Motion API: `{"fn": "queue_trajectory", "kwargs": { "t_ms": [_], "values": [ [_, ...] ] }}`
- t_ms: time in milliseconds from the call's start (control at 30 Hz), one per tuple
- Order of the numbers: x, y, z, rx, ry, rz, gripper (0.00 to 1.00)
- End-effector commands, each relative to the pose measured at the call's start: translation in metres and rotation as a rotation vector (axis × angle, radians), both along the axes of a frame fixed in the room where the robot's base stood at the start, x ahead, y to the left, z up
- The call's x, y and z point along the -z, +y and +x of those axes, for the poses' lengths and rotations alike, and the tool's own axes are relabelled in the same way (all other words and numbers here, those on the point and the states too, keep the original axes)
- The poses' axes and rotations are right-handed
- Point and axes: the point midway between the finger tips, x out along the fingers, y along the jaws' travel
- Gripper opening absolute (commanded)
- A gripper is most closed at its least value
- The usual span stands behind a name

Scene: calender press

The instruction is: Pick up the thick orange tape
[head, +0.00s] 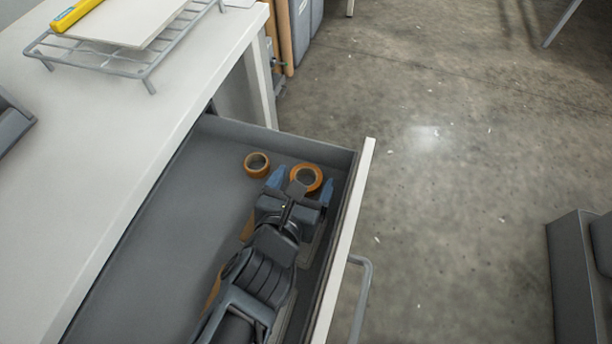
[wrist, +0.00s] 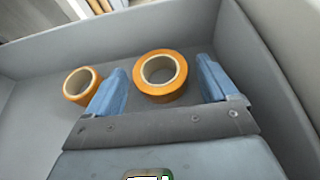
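Two orange tape rolls lie flat in an open grey drawer (head: 190,240), near its far end. The right roll (head: 317,174) looks larger, with a wider orange ring; in the wrist view it (wrist: 160,98) sits between my fingers. The left, smaller roll (head: 257,173) also shows in the wrist view (wrist: 76,99), outside my left finger. I cannot tell for certain which is the thick one. My gripper (head: 302,183) is open, with its blue fingers apart on either side of the larger roll. In the wrist view (wrist: 161,70) gaps show between fingers and roll.
The drawer's front panel (head: 345,235) and handle (head: 362,290) are on the right. Its walls stand close to the rolls. A white worktop (head: 110,140) with a wire rack (head: 110,62) is at left. Other orange items lie partly hidden beneath my arm.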

Motion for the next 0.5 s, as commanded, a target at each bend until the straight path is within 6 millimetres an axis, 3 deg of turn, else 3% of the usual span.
{"fn": "queue_trajectory", "kwargs": {
  "t_ms": [67,500],
  "values": [
    [0.0,0.0,-0.0001,0.0,0.0,0.0,0.79],
    [-0.0001,0.0,-0.0002,0.0,0.0,0.0,0.36]
  ]
}}
